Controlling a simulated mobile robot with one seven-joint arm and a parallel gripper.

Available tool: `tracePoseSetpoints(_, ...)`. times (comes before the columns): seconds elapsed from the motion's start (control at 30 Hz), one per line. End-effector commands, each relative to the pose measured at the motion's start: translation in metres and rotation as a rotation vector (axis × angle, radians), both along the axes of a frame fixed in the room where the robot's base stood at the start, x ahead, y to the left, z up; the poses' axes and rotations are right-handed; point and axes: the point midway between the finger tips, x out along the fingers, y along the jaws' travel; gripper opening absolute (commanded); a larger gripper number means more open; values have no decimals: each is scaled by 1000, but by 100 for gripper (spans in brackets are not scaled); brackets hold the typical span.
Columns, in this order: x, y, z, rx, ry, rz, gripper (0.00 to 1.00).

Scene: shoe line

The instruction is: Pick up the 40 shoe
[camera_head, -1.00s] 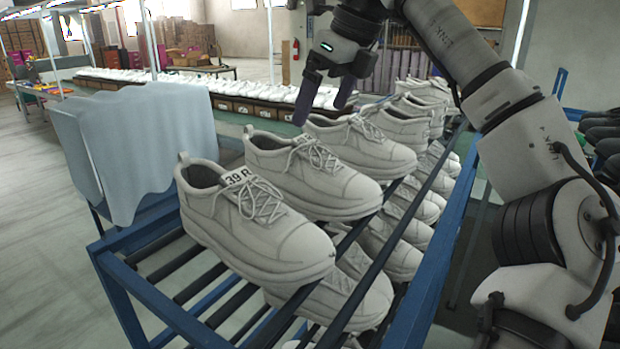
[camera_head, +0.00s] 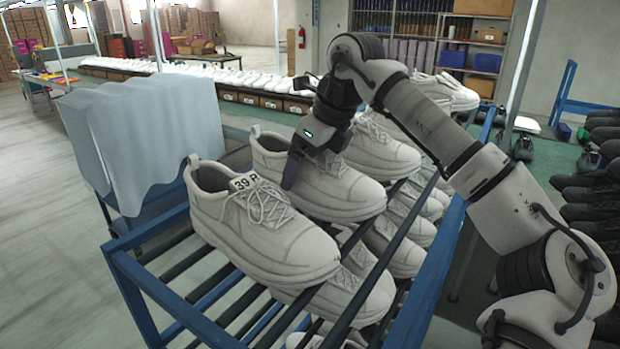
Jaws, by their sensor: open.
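A white lace-up shoe (camera_head: 262,228) with a tag reading "39 R" on its tongue stands nearest on the rack's upper level. A similar white shoe (camera_head: 345,193) stands just behind it, its tongue and laces largely hidden by my gripper. I cannot read a 40 on any tag now. My gripper (camera_head: 310,165) is open and points down over this second shoe, with one dark finger in front of its tongue area. I cannot tell whether the fingers touch the shoe.
The blue rack (camera_head: 172,305) holds more white shoes behind and on a lower level. A pale grey sheet (camera_head: 150,145) hangs at the left. Dark shoes (camera_head: 590,205) stand at the right. A long bench of white shoes crosses the back.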

Motion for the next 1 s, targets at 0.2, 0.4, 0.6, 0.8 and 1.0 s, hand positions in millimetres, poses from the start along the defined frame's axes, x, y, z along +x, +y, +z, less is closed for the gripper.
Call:
tracePoseSetpoints(0.2,0,0,0,0,0,0,93)
tracePoseSetpoints(0.4,0,0,0,0,0,0,67)
tracePoseSetpoints(0.6,0,0,1,0,-1,0,52)
tracePoseSetpoints(0.8,0,0,2,0,-1,0,51)
tracePoseSetpoints(1.0,0,0,18,-1,-1,-2,51)
